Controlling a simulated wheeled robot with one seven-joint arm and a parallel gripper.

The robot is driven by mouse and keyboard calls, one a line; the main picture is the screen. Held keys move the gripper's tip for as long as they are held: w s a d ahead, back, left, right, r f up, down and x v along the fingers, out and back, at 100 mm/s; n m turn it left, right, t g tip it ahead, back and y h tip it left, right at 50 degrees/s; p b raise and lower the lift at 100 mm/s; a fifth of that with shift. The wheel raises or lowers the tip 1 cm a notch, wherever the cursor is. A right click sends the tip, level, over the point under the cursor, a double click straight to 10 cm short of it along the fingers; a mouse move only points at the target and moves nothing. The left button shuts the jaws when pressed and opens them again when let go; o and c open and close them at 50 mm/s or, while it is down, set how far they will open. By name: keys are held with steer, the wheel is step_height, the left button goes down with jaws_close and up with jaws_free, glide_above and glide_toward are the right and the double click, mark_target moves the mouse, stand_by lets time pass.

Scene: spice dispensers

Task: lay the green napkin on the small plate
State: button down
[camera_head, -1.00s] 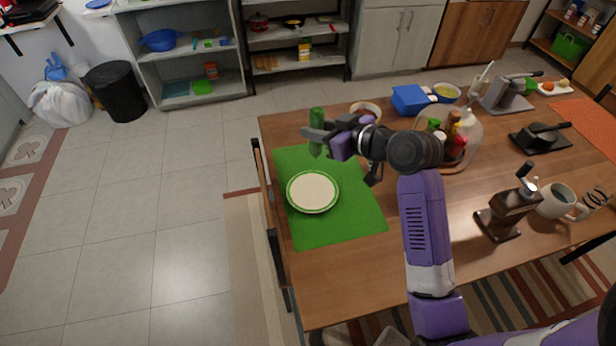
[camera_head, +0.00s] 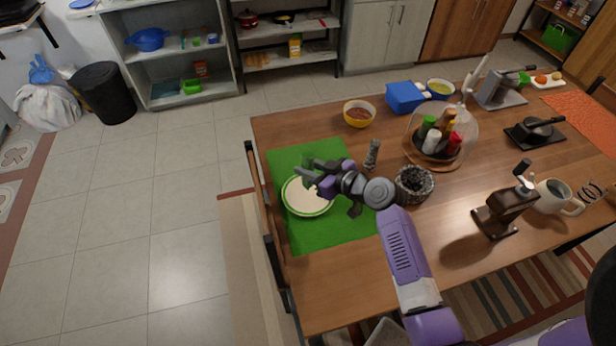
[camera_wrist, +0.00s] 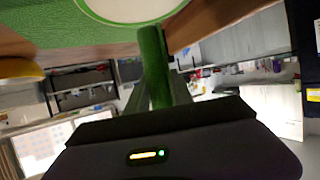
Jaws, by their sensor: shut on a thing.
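My gripper (camera_head: 313,175) is shut on the green napkin (camera_wrist: 155,65), which looks like a narrow upright roll in the wrist view. In the head view the napkin is mostly hidden by my gripper and blends with the green mat. The small plate (camera_head: 303,203), cream with a green rim, lies on the green mat (camera_head: 345,228). It also shows at the top of the wrist view (camera_wrist: 130,8). My gripper is over the plate's upper right part. I cannot tell whether the napkin touches the plate.
A pepper or salt shaker (camera_head: 372,154) and a dark woven round holder (camera_head: 414,184) stand right of my gripper. A bowl of red food (camera_head: 359,114) is behind. A spice rack (camera_head: 437,142) under a clear cover and a brown grinder (camera_head: 503,212) stand to the right.

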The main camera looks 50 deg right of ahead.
steer(key=shift+f, duration=2.15)
steer(key=shift+f+b, duration=0.2)
steer(key=shift+b, duration=0.15)
steer(key=c, duration=1.1)
jaws_free()
steer(key=shift+r, duration=0.1)
steer(key=shift+r, duration=0.1)
